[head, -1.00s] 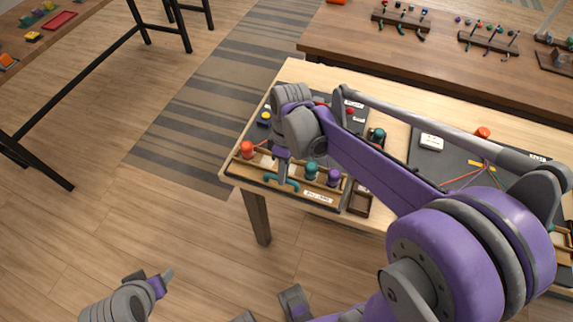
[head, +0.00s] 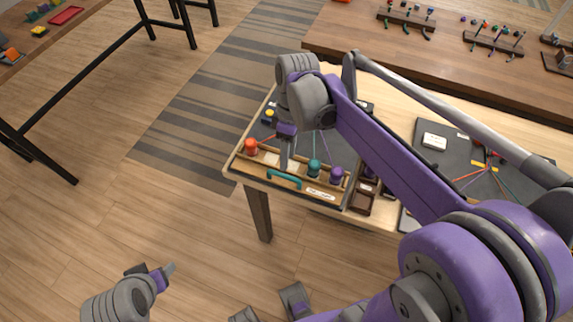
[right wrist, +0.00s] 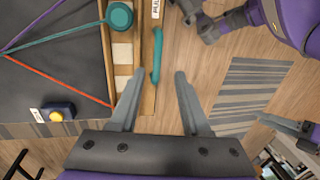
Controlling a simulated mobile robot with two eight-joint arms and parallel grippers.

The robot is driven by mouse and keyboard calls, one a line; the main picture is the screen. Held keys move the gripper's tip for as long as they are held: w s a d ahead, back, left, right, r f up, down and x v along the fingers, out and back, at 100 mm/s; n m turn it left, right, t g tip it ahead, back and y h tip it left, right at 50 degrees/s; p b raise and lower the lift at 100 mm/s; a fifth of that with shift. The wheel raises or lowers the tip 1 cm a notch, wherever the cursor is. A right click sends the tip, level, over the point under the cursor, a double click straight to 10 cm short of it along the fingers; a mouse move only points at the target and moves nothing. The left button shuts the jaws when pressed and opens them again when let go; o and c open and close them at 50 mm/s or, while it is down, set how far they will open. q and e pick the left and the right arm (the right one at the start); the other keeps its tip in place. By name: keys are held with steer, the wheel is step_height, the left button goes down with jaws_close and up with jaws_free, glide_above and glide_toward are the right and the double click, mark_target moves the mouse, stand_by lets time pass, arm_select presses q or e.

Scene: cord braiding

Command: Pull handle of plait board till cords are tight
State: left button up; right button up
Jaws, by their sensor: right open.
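The plait board (head: 258,128) is a dark panel with a pale wooden front strip at the table's front left corner. Its teal handle (head: 283,179) is on the front strip; in the right wrist view the handle (right wrist: 157,52) runs lengthwise, its lower end between the fingertips. My right gripper (head: 284,166) is over the handle, open and pointing down; in its wrist view the open jaws (right wrist: 158,74) hold nothing. Contact cannot be told. Orange (head: 250,147), teal (head: 314,167) and purple (head: 337,174) bobbins stand behind the strip. Cords run straight on the panel. My left gripper (head: 167,272) is low at left, away from the table.
A small dark wooden tray (head: 362,201) sits right of the board. A second dark board (head: 430,165) with cords is farther right. A brown table (head: 340,38) with racks stands behind. A yellow-topped blue knob (right wrist: 59,112) is on the panel. Floor before the table is clear.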

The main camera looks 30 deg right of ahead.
steer(key=shift+w+d+r, duration=0.15)
steer(key=shift+r, duration=1)
steer(key=shift+w+d+r, duration=0.1)
steer(key=shift+d+r, duration=0.05)
steer(key=shift+r, duration=0.95)
steer(key=s+a+f+m+t+h+p, duration=0.1)
steer(key=s+a+f+m+t+p, duration=0.2)
steer(key=s+f+m+t, duration=0.3)
steer(key=s+m, duration=0.2)
steer(key=s, duration=0.2)
steer(key=shift+s+f+t+h, duration=0.3)
steer(key=shift+f+t, duration=0.1)
